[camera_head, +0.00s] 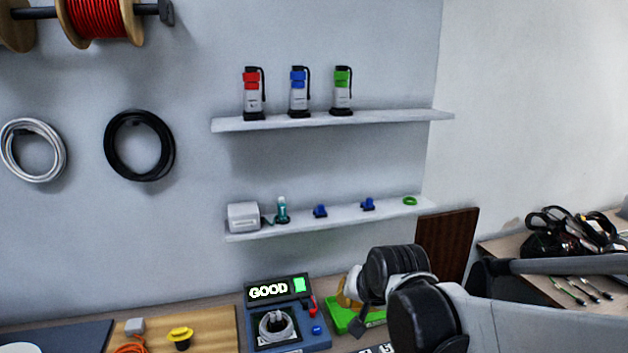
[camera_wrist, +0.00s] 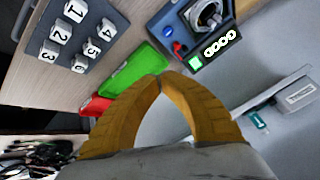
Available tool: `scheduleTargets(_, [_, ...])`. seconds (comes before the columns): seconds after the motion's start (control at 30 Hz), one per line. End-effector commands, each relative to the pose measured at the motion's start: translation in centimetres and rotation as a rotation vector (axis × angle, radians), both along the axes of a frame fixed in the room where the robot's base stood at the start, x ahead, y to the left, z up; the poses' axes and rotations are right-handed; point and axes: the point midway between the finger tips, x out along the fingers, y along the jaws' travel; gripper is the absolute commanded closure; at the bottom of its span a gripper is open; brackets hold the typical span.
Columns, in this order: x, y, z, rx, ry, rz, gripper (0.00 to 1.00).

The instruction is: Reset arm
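My gripper (camera_wrist: 165,79) shows in the wrist view with its two yellow fingers arched together. The tips meet and nothing shows between them. In the wrist view the tips appear in front of a green tray (camera_wrist: 135,68). In the head view my arm reaches in from the right edge. There the gripper (camera_head: 346,292) is mostly hidden behind dark wrist parts, with a little yellow showing above the green tray (camera_head: 345,314).
A tester (camera_head: 290,341) with a "GOOD" screen and a coiled cable stands left of the gripper. A keypad block (camera_wrist: 84,35) and red tray (camera_wrist: 96,106) are nearby. Wall shelves (camera_head: 330,121) hold canisters above. Cables clutter the right table (camera_head: 490,247).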

Motion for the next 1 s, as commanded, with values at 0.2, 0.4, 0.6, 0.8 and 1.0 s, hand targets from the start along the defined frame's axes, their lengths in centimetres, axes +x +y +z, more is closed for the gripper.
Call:
scheduleTargets(0.2, [-8.7, -5.7, 3.0, -0.128, -0.018, 0.062, 1.0])
scheduleTargets(0.4, [-15.9, -9.2, 3.0, -0.235, -0.023, 0.121, 1.0])
scheduleTargets(0.6, [-19.5, -10.7, 2.1, -0.296, -0.022, 0.156, 1.0])
scheduleTargets(0.8, [-20.1, -11.0, 1.9, -0.308, -0.022, 0.163, 1.0])
scheduleTargets(1.0, [-20.1, -10.9, 1.9, -0.307, -0.022, 0.163, 1.0])
